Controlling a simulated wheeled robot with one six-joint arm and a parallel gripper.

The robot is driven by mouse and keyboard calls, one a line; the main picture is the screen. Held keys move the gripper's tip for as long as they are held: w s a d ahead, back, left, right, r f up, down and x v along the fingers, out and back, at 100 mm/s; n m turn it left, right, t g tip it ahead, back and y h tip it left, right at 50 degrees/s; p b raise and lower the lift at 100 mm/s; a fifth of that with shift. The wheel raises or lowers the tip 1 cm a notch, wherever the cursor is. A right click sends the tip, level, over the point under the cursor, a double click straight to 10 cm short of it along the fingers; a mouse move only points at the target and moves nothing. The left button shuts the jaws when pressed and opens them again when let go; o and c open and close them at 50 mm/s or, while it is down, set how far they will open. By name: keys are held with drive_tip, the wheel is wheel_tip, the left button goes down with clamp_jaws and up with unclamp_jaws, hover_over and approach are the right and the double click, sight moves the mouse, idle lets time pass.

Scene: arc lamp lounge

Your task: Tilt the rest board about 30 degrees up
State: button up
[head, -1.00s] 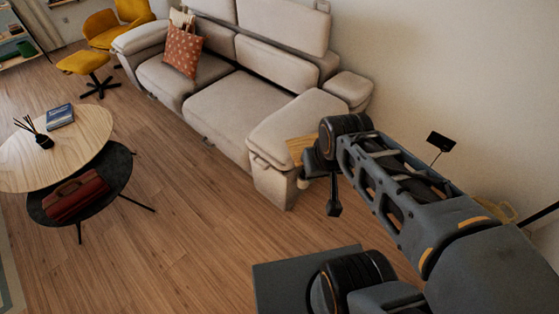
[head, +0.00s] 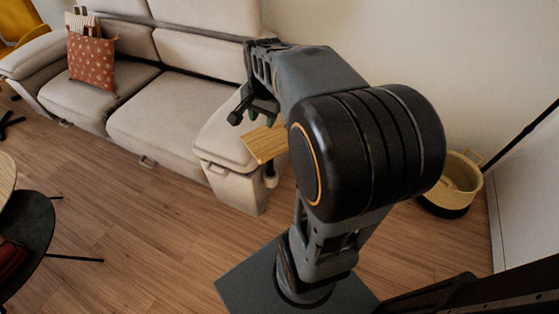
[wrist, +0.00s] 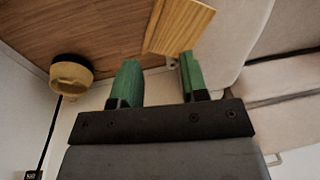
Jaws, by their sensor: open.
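The rest board (head: 264,145) is a light wooden panel beside the sofa's near armrest in the head view. My arm hides its right part. It also shows at the top of the wrist view (wrist: 180,26), beyond my fingertips. I cannot tell its exact tilt. My gripper (head: 247,112) is above the board in the head view. In the wrist view its two green fingers (wrist: 157,80) stand apart with nothing between them. The right finger's tip looks close to the board's edge; I cannot tell whether they touch.
The beige sofa (head: 170,100) stands behind and left of the board. A woven basket (head: 457,180) sits on the floor at the right, near a dark pole (head: 522,133). Wooden floor (head: 140,215) between is clear.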

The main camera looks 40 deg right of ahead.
sight(280, 148)
drive_tip(key=w+d+f+m+g+b, duration=0.1)
drive_tip(key=w+d+f+m+b, duration=0.2)
drive_tip(key=d+f+m+b, duration=0.4)
drive_tip(key=shift+n, duration=0.5)
drive_tip(key=f, duration=0.4)
drive_tip(key=f+b, duration=0.1)
drive_tip(key=f, duration=0.4)
drive_tip(key=d+f, duration=0.1)
drive_tip(key=f, duration=0.4)
drive_tip(key=shift+w+f, duration=0.2)
drive_tip(key=shift+w, duration=0.1)
clamp_jaws()
